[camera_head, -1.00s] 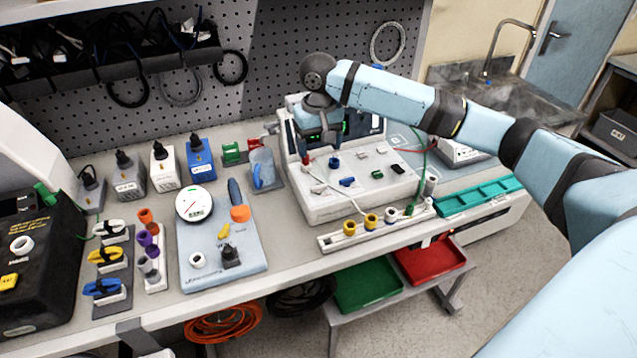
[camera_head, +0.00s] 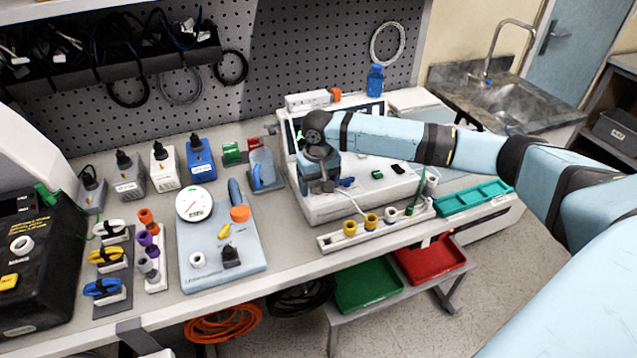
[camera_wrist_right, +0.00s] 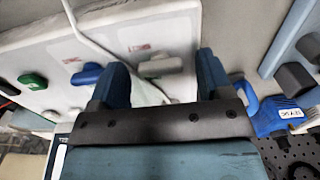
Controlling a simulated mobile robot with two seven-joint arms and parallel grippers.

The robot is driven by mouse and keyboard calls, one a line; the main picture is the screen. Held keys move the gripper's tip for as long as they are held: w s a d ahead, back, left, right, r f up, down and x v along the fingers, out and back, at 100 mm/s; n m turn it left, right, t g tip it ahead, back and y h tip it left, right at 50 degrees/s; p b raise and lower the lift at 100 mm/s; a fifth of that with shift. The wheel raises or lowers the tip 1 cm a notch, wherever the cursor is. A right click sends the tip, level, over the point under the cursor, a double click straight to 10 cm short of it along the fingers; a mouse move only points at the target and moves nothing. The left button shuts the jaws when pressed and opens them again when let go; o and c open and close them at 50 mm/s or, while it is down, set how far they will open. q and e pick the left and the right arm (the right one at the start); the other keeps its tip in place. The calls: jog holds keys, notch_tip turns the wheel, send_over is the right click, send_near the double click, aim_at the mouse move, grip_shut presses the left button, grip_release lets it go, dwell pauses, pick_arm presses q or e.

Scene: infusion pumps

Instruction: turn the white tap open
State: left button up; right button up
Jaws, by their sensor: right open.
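The white tap (camera_wrist_right: 160,66) shows in the right wrist view, a pale lever on the white panel of the pump unit (camera_head: 315,212). It lies between the two spread fingers of my right gripper (camera_wrist_right: 162,72), with a gap on both sides. In the head view my right gripper (camera_head: 322,186) points down over the left part of the panel and hides the white tap. A blue tap (camera_wrist_right: 87,74) and a green tap (camera_wrist_right: 32,80) sit in a row to the left in the wrist view. My left gripper is not in view.
A thin white tube (camera_wrist_right: 88,40) runs over the panel close to the white tap. A row of yellow and white ports (camera_head: 371,220) lies in front of the unit. A blue-handled piece (camera_head: 262,170) stands left of it, and a blue bottle (camera_head: 375,80) behind it.

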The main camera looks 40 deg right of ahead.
jog(key=c, duration=0.9)
jog(key=shift+r+p, duration=0.2)
jog(key=shift+p, duration=0.45)
jog(key=n+p, duration=0.5)
jog(key=p, duration=0.2)
jog(key=shift+r+n+p, duration=0.1)
jog(key=shift+n+p, duration=0.9)
jog(key=shift+n, duration=0.1)
jog(key=shift+f+n+p, duration=0.2)
jog(key=shift+n+p, duration=0.65)
jog(key=shift+n, duration=0.35)
jog(key=o, duration=0.9)
